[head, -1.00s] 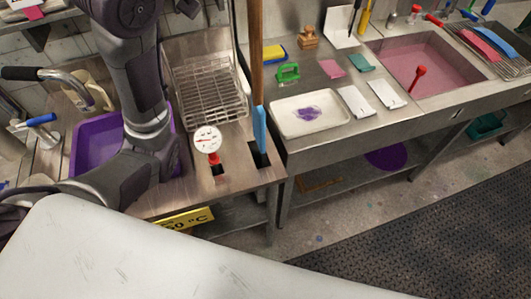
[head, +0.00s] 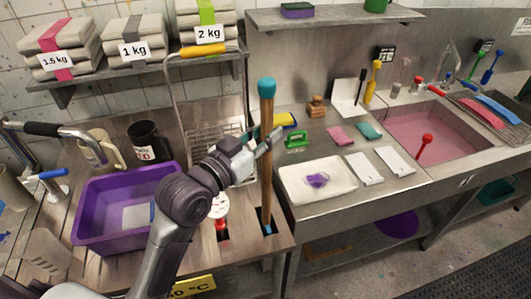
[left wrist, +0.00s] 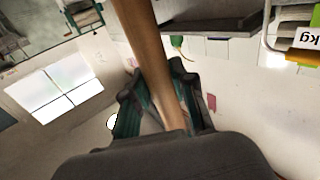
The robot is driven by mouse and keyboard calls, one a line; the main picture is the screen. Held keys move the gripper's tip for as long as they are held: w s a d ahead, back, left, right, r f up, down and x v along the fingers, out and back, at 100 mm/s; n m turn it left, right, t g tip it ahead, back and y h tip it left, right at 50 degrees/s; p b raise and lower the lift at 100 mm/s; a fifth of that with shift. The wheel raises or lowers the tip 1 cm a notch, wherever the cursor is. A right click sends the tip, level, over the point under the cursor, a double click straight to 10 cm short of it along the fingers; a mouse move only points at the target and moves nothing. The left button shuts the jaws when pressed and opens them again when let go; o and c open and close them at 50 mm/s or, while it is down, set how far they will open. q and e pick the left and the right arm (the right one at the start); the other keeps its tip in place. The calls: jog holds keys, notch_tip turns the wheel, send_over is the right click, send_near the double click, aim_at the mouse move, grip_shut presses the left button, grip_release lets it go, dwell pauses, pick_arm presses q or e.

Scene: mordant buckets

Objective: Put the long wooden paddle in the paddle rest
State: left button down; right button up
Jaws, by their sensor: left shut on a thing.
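The long wooden paddle (head: 267,175) stands nearly upright at the front right of the left worktop, with a teal cap on its upper end and blue at its lower end. Its shaft also shows in the left wrist view (left wrist: 145,50). My left gripper (head: 268,143) is shut around the upper shaft, and both its fingers show beside the wood in the left wrist view (left wrist: 158,95). The dark slot (head: 259,214) in the worktop, seemingly the paddle rest, surrounds the paddle's lower end. How deep the paddle sits is hard to tell. My right gripper is not in view.
A red-handled tool with a white dial (head: 219,205) stands just left of the slot. A purple tub (head: 105,240) is further left and a wire rack (head: 215,150) behind. A white tray (head: 300,195) lies close on the right counter.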

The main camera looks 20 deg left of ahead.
aim_at(263, 156)
pick_arm(q)
jog(key=shift+f, duration=2.8)
jog(key=shift+f, duration=0.1)
jog(key=c, duration=1)
grip_release()
jog(key=shift+o, duration=0.2)
jog(key=shift+s, duration=0.1)
